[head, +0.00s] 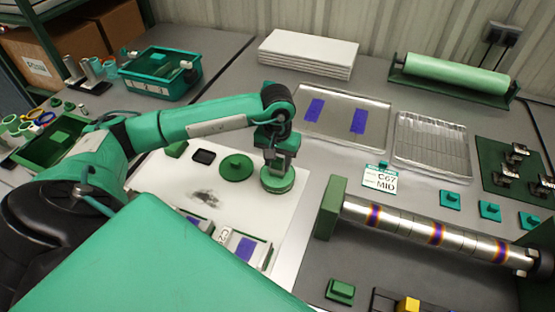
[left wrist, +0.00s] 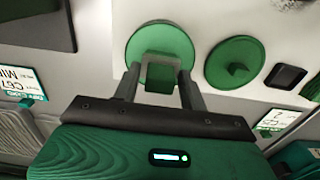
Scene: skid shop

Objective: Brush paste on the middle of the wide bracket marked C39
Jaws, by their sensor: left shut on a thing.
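My left gripper (head: 277,160) points down over the white work sheet (head: 165,190) and is shut on the upper part of a round green-topped piece (head: 278,181). Brackets with blue-purple patches (head: 245,249) lie at the sheet's near edge, partly hidden by my body. A small white tag (head: 224,236) is there, its marking too small to read. No C39 marking is legible. My right gripper is out of view.
A green disc with a knob (head: 237,167) and a small black pad (head: 204,157) lie left of the gripper. A card reading C67 MID (head: 380,179) stands right, behind a banded metal shaft (head: 440,236). A metal tray (head: 345,136) holds two blue strips.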

